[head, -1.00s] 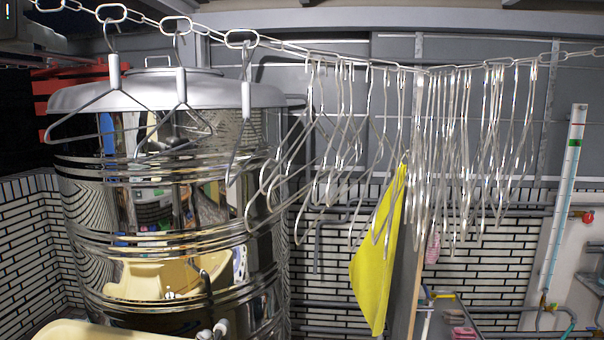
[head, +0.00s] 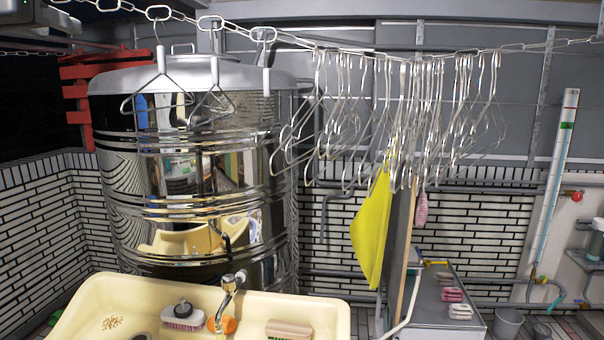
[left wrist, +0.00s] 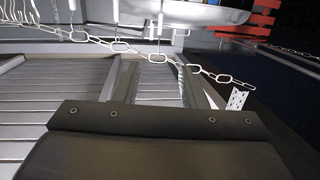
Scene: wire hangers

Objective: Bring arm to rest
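Wire hangers (head: 335,115) hang in a dense row from a chain (head: 290,38) across the head view. A yellow cloth (head: 371,230) hangs among the row. What looks like part of my left gripper (head: 62,20) shows at the top left corner. In the left wrist view, which looks turned upside down, its two fingers (left wrist: 158,66) are apart. The chain crosses behind them, and I see nothing held. My right gripper is not in view.
A shiny metal tank (head: 200,170) stands behind the left hangers. A cream sink (head: 110,290) with a tap (head: 231,285) is at the lower left. A grey cabinet (head: 435,290) stands lower right, with a bucket (head: 508,322) beside it.

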